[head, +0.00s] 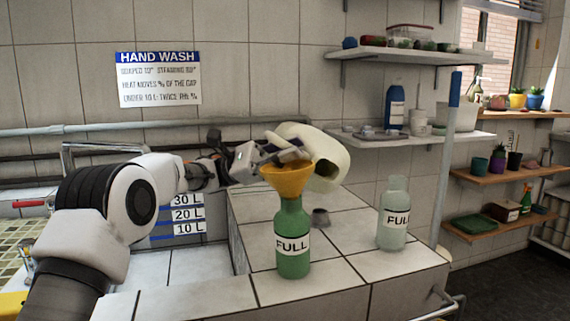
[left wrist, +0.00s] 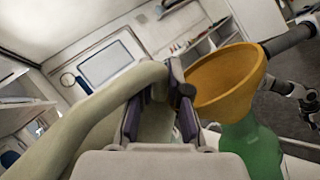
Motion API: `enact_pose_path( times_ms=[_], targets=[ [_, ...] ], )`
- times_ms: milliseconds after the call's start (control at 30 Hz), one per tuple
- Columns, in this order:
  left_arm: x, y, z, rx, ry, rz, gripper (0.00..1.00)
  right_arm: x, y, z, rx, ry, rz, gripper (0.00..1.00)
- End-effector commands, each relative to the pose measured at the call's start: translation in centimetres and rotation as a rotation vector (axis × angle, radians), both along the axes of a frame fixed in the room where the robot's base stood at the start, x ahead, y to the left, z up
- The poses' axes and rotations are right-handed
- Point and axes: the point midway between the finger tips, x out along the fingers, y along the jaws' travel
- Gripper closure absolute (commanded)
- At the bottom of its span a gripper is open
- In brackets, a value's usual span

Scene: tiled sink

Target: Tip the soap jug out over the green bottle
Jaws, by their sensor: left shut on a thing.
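The soap jug (head: 335,160) is cream-coloured and tilted well over, just behind and above the funnel. My left gripper (head: 283,155) is shut on its handle; the left wrist view shows the jug (left wrist: 95,115) running between the fingers (left wrist: 158,115). The green bottle (head: 293,262) stands upright on the tiled ledge with a "FULL" label. An orange funnel (head: 288,180) sits in its neck, and both show in the left wrist view, funnel (left wrist: 225,80) and bottle (left wrist: 252,150). No stream of soap is visible. What seems my right gripper (left wrist: 295,100) shows small at the right edge there.
A pale green bottle (head: 393,222), also labelled "FULL", stands to the right on the ledge. A small grey cap (head: 320,217) lies between the bottles. The ledge's front tiles (head: 330,275) are clear. A basin with litre marks (head: 187,215) is at left; shelves (head: 415,140) hang behind.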

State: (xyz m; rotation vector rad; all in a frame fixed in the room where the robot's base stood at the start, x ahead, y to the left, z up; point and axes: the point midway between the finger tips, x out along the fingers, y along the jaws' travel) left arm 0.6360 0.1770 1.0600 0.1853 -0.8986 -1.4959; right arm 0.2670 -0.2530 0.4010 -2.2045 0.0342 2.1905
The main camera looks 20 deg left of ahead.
Motion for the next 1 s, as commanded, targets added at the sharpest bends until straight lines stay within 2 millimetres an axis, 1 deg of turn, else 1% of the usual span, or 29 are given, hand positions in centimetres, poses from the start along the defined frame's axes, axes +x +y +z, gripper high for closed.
enact_pose_path(
  times_ms=[33,1000],
  targets=[
    [0.2,-0.3,-1.8,0.013,0.026,-0.010,1.00,0.0,0.0,-0.5,0.000,0.000,0.000,0.60],
    [0.4,0.3,-0.9,-0.029,0.027,-0.017,1.00,0.0,0.0,-1.7,0.000,0.000,0.000,0.60]
  ],
)
